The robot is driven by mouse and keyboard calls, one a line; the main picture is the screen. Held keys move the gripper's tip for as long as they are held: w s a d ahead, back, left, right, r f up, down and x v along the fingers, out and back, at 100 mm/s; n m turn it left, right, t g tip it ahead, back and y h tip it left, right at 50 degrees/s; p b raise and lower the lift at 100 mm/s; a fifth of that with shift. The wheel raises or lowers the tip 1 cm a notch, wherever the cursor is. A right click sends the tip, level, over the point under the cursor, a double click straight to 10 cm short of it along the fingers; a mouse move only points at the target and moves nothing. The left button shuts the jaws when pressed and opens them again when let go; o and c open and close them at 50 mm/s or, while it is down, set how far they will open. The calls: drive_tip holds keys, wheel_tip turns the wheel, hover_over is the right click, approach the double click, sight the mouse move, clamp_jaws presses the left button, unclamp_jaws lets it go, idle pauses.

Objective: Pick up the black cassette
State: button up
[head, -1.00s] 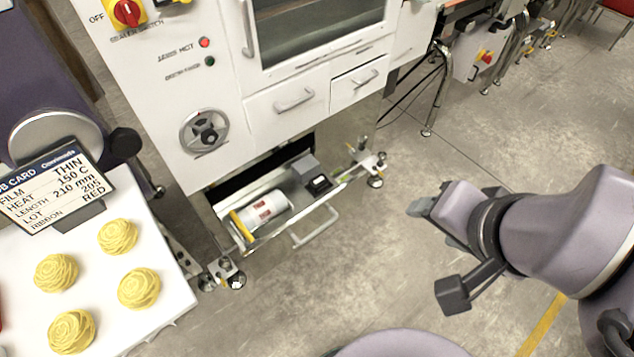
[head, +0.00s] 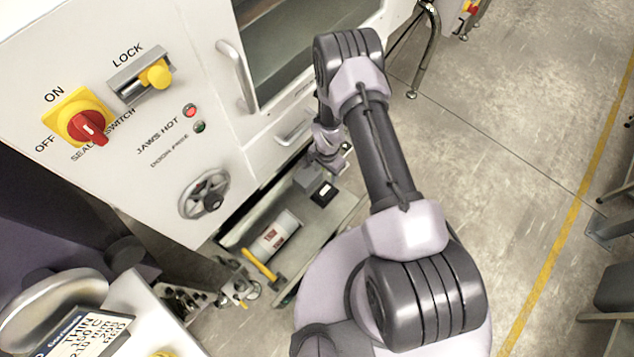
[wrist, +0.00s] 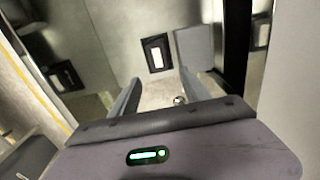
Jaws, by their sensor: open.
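The black cassette (head: 324,194) lies in the open drawer (head: 338,215) at the foot of the white machine, beside a grey block (head: 308,176). In the wrist view the cassette (wrist: 157,53) is a small black rectangle with a pale label, lying ahead of my fingertips, and the grey block (wrist: 194,48) is just right of it. My gripper (wrist: 158,88) is open and empty, its two fingers apart and pointing toward the cassette without visible contact. In the head view my gripper (head: 331,160) is over the drawer's far end, partly hidden by my wrist.
A white roll with red print (head: 275,238) and a yellow-handled tool (head: 260,266) lie in the drawer's near part. The machine front (head: 160,180) with its handwheel (head: 205,194) rises close beside the drawer. Open floor (head: 500,130) lies to the right.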

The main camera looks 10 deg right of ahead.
sight(326, 189)
wheel_tip(326, 189, down, 14)
drive_tip(key=b, duration=0.5)
drive_tip(key=shift+s+d+f+b, duration=0.15)
drive_tip(key=shift+f+b, duration=0.1)
drive_tip(key=shift+b, duration=0.1)
drive_tip(key=shift+r, duration=0.2)
drive_tip(key=shift+c, duration=0.2)
clamp_jaws()
